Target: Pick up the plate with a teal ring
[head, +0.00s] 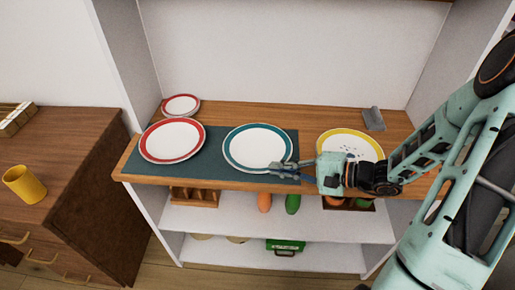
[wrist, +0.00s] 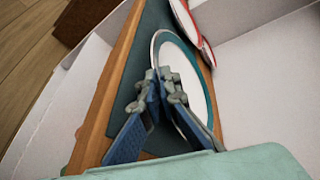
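The plate with a teal ring (head: 257,147) is white and sits on a dark teal mat (head: 215,175) on the wooden shelf top. It also shows in the wrist view (wrist: 180,52). My gripper (head: 273,170) is at the plate's front right rim. In the wrist view the two fingertips (wrist: 160,76) are close together at the rim, which passes behind or between them. The fingers cover part of the rim, and I cannot tell whether they press on it.
A red-ringed plate (head: 172,141) lies left of it, with a smaller red-ringed plate (head: 181,105) behind. A yellow-ringed plate (head: 350,146) lies to the right, near my arm. A grey object (head: 374,119) stands back right. White side walls bound the shelf.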

